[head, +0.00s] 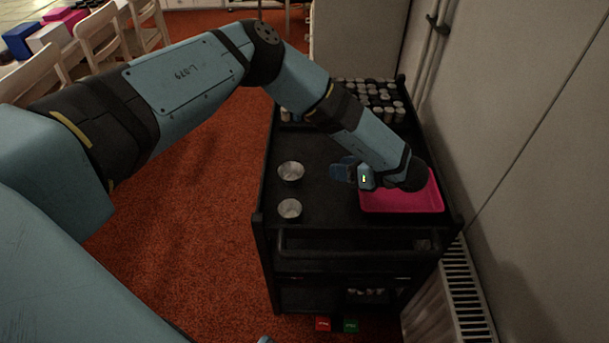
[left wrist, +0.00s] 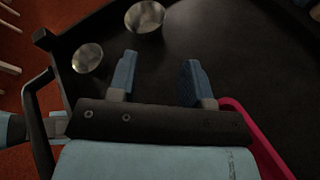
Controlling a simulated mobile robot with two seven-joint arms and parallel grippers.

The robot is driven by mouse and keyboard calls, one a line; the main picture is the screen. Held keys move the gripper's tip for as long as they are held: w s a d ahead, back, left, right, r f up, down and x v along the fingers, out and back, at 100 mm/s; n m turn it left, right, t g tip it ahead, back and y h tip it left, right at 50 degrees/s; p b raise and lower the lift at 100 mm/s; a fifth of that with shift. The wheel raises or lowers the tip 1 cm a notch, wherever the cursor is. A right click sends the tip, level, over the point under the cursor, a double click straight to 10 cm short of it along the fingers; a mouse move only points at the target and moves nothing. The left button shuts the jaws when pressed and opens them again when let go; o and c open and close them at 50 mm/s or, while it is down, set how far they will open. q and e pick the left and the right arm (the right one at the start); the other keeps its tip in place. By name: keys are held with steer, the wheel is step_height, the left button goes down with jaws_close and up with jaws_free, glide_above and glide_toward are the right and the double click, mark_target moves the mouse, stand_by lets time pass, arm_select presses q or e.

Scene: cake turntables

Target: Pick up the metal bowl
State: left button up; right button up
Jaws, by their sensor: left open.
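Two round metal bowls stand on the black cart top (head: 322,205), left of my left gripper in the head view. The farther, slightly larger bowl (head: 291,171) shows at the top of the left wrist view (left wrist: 145,17). The nearer, smaller bowl (head: 290,208) shows at the upper left of the left wrist view (left wrist: 87,58). My left gripper (head: 340,171) is open with its blue fingers apart and nothing between them (left wrist: 160,68). It is apart from both bowls, beside the pink tray. My right gripper is not in view.
A pink tray (head: 400,202) lies at the cart's right side, under my left wrist. Several small cans (head: 375,92) crowd the cart's far end. A raised handle rail (head: 340,238) runs along the near edge. A wall and radiator (head: 466,290) stand at the right.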

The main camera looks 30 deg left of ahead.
mark_target(291, 163)
arm_select(q)
steer(key=b+x, duration=0.3)
steer(key=x, duration=1)
steer(key=shift+a+f, duration=0.25)
steer(key=shift+a, duration=0.1)
jaws_close()
